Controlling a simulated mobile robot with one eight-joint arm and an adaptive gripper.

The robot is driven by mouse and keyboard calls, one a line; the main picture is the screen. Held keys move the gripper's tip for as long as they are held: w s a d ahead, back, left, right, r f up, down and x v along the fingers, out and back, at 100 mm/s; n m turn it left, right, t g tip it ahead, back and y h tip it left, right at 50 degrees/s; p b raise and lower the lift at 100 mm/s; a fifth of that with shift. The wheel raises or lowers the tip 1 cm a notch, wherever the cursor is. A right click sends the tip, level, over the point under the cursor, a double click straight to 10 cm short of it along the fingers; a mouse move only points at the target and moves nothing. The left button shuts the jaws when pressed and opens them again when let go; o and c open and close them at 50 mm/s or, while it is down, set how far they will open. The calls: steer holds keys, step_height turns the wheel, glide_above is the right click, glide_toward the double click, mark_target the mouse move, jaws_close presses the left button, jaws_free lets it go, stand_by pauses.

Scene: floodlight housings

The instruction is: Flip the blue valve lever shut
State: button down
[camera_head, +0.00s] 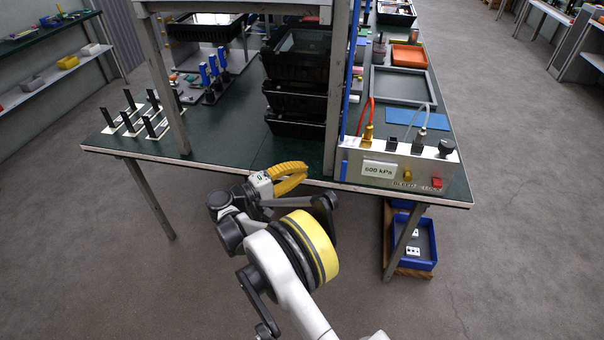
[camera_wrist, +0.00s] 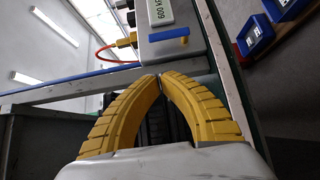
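The blue valve lever (camera_wrist: 168,34) is on the end of a light grey box (camera_head: 400,163) labelled "600 kPa". In the wrist view it lies sideways across the picture, below the label. In the head view a blue upright strip (camera_head: 345,165) at the box's left end appears to be the lever. My gripper (camera_head: 304,169) has yellow ribbed fingers, left of the box and in front of the table edge. In the wrist view its fingertips (camera_wrist: 160,76) meet with nothing visible between them. They look apart from the lever, which shows just beyond them.
A red hose (camera_wrist: 103,49) runs to a brass fitting on the box. A table post (camera_head: 340,90) and stacked black trays (camera_head: 297,95) stand left of the box. A blue bin (camera_head: 415,240) sits under the table. The floor in front is clear.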

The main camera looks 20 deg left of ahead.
mark_target(344, 168)
steer(key=w+d+b, duration=0.3)
steer(key=w+d, duration=0.3)
steer(key=shift+w+d+f, duration=0.1)
steer(key=shift+d, duration=0.1)
steer(key=shift+w+d+b, duration=0.15)
steer(key=shift+d+b, duration=0.15)
steer(key=shift+d, duration=0.15)
steer(key=shift+w+d+r+m+p, duration=0.1)
steer(key=shift+r+m+p, duration=0.15)
steer(key=shift+m+p, duration=0.1)
steer(key=shift+d+g, duration=0.1)
steer(key=shift+g, duration=0.3)
steer(key=shift+m+y, duration=0.25)
steer(key=shift+y, duration=0.05)
steer(key=shift+d+g+p, duration=0.1)
steer(key=shift+g+p, duration=0.2)
steer(key=shift+p, duration=0.1)
